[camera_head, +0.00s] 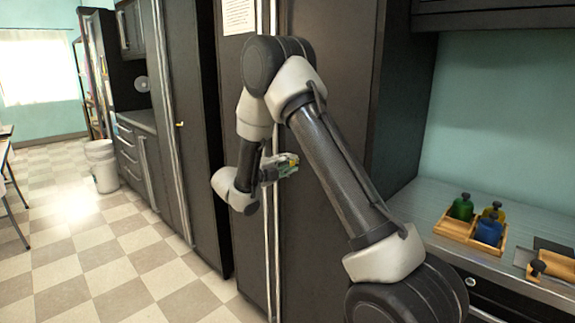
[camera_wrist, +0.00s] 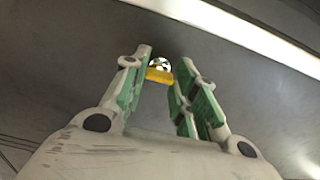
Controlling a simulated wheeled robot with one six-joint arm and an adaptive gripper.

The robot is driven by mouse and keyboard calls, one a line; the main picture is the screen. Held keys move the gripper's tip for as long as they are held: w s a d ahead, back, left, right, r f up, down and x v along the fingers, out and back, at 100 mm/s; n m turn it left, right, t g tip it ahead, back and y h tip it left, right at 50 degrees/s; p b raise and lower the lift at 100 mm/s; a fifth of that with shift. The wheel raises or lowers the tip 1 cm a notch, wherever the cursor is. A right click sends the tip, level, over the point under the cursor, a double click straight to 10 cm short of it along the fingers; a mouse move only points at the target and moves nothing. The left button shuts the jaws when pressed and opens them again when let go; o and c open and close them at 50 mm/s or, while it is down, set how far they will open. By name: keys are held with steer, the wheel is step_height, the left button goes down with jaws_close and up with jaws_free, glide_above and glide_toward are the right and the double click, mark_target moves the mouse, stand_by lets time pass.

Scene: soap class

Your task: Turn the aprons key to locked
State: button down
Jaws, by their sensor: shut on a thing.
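A yellow key (camera_wrist: 158,77) sits at a round silver lock (camera_wrist: 160,64) on a dark cabinet door (camera_wrist: 65,50) in the wrist view. My gripper (camera_wrist: 162,70) has its green-padded fingers on either side of the key, closed on it. The key's exact turn angle is hard to tell. In the head view my gripper (camera_head: 286,166) is at the front of the tall dark cabinet. No aprons label can be read.
Another small yellow key (camera_head: 181,124) shows on a cabinet farther left. A long metal handle (camera_head: 273,230) runs down the door near my gripper. Soap bottles stand in a wooden tray (camera_head: 456,231) on the right counter. The checkered floor at left is open.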

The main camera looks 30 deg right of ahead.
steer(key=c, duration=1.1)
jaws_free()
steer(key=shift+a, duration=0.15)
steer(key=v, duration=1.1)
steer(key=shift+s+a, duration=0.15)
steer(key=shift+a, duration=0.25)
